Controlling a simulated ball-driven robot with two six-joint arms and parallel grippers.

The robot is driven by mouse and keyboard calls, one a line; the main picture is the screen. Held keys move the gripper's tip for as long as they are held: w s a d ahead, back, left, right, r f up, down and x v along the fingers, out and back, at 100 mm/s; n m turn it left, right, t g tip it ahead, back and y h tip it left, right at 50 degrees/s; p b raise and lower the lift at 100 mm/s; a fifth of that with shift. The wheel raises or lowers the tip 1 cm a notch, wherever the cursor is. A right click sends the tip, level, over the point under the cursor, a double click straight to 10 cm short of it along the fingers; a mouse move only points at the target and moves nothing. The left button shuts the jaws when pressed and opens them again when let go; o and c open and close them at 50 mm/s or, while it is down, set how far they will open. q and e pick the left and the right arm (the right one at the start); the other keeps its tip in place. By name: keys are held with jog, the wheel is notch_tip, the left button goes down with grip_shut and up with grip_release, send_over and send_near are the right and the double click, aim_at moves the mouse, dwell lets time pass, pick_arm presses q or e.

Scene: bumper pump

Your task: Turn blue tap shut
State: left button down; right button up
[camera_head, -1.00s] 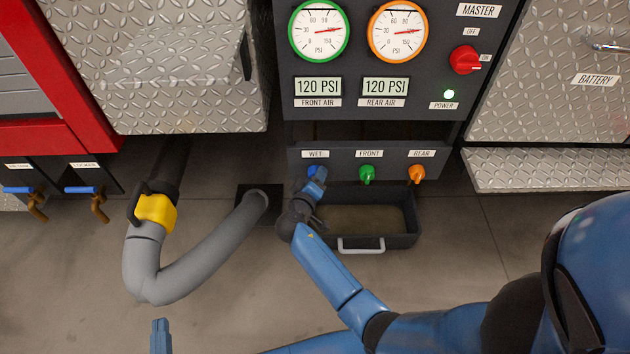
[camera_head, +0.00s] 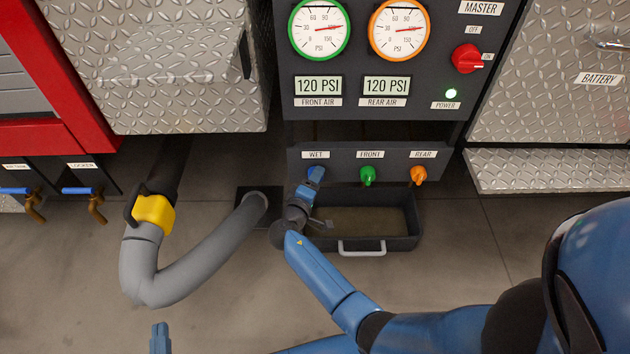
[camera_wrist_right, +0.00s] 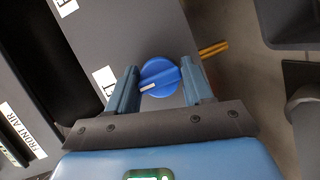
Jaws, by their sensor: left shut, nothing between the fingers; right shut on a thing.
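The blue tap (camera_wrist_right: 160,80) is a round blue knob with a white pointer line, seen in the right wrist view. It sits under the WET label (camera_head: 316,155) on the dark panel. My right gripper (camera_wrist_right: 160,66) is shut on the tap, one finger on each side of it. The white line points left and slightly down in the wrist view. My left gripper (camera_head: 160,335) is shut and empty at the bottom edge of the head view, well away from the panel.
The green tap (camera_head: 368,175) and orange tap (camera_head: 417,175) are to the right on the same panel. A dark drip tray (camera_head: 400,240) with a white handle is below. A grey hose (camera_head: 200,265) with a yellow collar (camera_head: 153,212) curves at the left.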

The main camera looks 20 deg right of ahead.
jog(key=shift+d+r, duration=0.1)
jog(key=shift+r, duration=0.05)
jog(key=o, duration=1)
jog(key=shift+p+v, duration=2.2)
jog(key=shift+v, duration=3.25)
jog(key=shift+w, duration=0.1)
